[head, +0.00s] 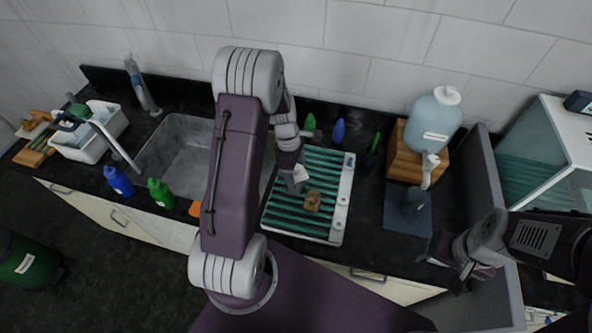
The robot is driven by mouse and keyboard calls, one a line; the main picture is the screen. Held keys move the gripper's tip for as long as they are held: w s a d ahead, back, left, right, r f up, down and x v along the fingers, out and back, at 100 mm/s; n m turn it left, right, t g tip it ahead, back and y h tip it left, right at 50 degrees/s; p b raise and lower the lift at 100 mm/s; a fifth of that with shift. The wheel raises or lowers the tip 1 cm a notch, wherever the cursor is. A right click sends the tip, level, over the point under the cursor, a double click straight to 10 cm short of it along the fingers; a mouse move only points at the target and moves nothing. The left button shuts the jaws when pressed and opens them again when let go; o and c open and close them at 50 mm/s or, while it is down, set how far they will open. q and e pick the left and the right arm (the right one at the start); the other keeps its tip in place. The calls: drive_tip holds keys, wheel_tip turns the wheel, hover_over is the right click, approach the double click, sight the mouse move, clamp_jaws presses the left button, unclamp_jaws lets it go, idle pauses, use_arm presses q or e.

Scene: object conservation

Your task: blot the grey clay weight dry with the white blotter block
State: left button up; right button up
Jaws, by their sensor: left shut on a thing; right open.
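My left gripper (297,181) reaches down over the green ribbed drying rack (275,208) and is shut on a small white block (302,174), which looks like the blotter; the fingers partly hide it. A small brownish lump (313,201) sits on the rack just below and right of the block in the picture. I cannot tell whether it is the clay weight, and no clearly grey weight shows. Whether block and rack touch is unclear. My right gripper (455,265) is open and empty at the counter's front right.
A sink (182,150) lies left of the rack. A dispenser bottle (434,120) stands on a wooden stand (397,160), with a dark blue mat (395,218) in front. Blue (338,131) and green (310,123) items stand behind the rack. A grey wall (488,180) rises at the right.

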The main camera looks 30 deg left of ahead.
use_arm(q)
drive_tip(key=shift+f+b, duration=0.3)
drive_tip(key=shift+f, duration=0.15)
idle(0.3)
drive_tip(key=shift+s+f, duration=0.1)
idle(1.1)
wheel_tip(320, 180, up, 7)
drive_tip(key=p, duration=0.7)
drive_tip(key=shift+p, duration=0.3)
